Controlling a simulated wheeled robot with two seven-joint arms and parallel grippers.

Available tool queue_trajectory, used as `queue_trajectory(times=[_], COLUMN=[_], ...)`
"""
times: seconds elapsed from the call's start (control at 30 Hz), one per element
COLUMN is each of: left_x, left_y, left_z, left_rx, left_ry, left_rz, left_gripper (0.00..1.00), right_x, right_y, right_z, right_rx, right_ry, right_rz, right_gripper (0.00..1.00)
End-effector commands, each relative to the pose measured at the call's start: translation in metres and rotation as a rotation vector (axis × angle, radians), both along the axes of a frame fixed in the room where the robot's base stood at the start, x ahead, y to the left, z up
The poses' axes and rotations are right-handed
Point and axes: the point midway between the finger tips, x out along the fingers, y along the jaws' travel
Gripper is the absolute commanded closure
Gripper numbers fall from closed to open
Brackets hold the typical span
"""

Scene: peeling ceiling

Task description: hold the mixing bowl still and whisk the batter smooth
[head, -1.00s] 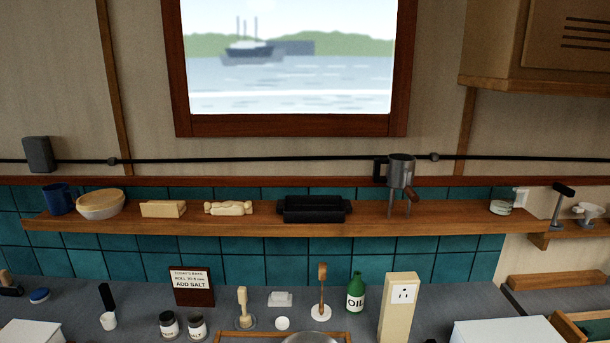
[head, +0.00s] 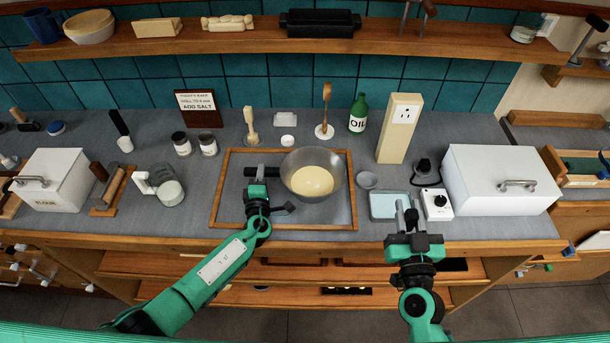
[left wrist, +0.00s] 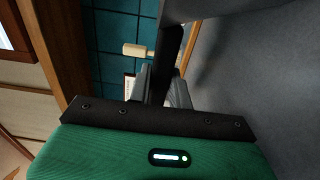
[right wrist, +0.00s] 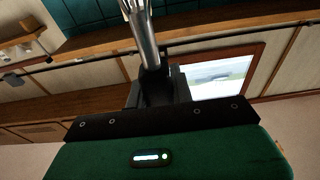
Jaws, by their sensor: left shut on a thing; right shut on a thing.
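The metal mixing bowl (head: 335,166) stands inside the wooden frame on the counter, with pale yellow batter (head: 312,181) in it. A black handle (head: 262,172) sticks out at its left. My left gripper (head: 257,190) is shut on this handle; the left wrist view shows a dark bar (left wrist: 163,65) between the fingers. My right gripper (head: 408,228) is at the counter's front edge, right of the bowl and apart from it. It is shut on the whisk (head: 405,212), whose metal handle (right wrist: 147,40) points up out of the fingers in the right wrist view.
A pale blue tray (head: 383,206) lies just beyond my right gripper, beside a white box with a black knob (head: 437,206). A measuring jug (head: 165,188) stands left. The oil bottle (head: 358,115) stands behind.

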Motion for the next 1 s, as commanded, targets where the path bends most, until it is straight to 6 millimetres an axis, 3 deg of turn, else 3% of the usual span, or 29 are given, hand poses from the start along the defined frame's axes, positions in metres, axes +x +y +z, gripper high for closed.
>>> queue_trajectory(times=[0.23,0.37,0.63,0.77,1.0], left_x=[-0.002,-0.002,-0.002,-0.002,-0.002], left_y=[-0.001,-0.001,-0.001,-0.001,-0.001], left_z=[-0.004,-0.004,-0.004,-0.004,-0.004], left_rx=[0.003,0.003,0.003,0.003,0.004], left_ry=[0.007,0.007,0.007,0.007,0.007], left_rz=[-0.004,-0.004,-0.003,-0.003,-0.003], left_gripper=[1.0,1.0,1.0,1.0,1.0], right_x=[0.001,0.012,0.074,0.107,0.164], right_y=[0.0,-0.003,-0.007,0.009,0.068], right_z=[0.0,0.003,0.029,0.044,0.065], right_rx=[0.0,-0.001,-0.001,-0.003,-0.006], right_ry=[-0.001,-0.004,-0.008,-0.007,-0.005], right_rz=[0.001,0.013,0.126,0.221,0.411], right_gripper=[1.0,1.0,1.0,1.0,1.0])
